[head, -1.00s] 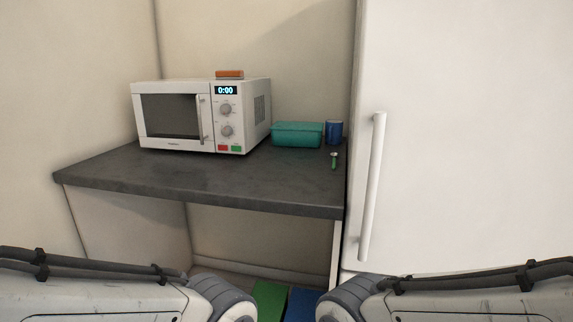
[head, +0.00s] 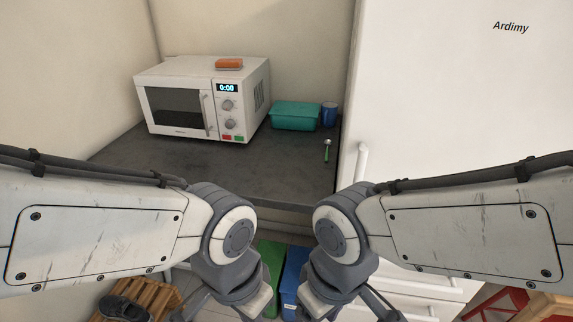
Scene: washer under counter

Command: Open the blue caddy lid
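The blue caddy (head: 294,268) stands low on the floor in front of the counter, seen in the narrow gap between my two arms. Its top shows as a flat blue face, but my arms cover much of it, so I cannot tell the lid's state for sure. My left and right arms come in from the sides and bend downward at mid-picture. Their lower parts run to the bottom edge on either side of the caddy. I cannot make out either gripper's fingertips.
A green caddy (head: 270,262) stands just left of the blue one. The dark counter (head: 200,165) holds a microwave (head: 205,98), teal box (head: 296,115), blue cup (head: 329,115) and green-handled utensil (head: 327,150). A white fridge (head: 450,90) stands right. A wooden rack with shoes (head: 125,305) is lower left.

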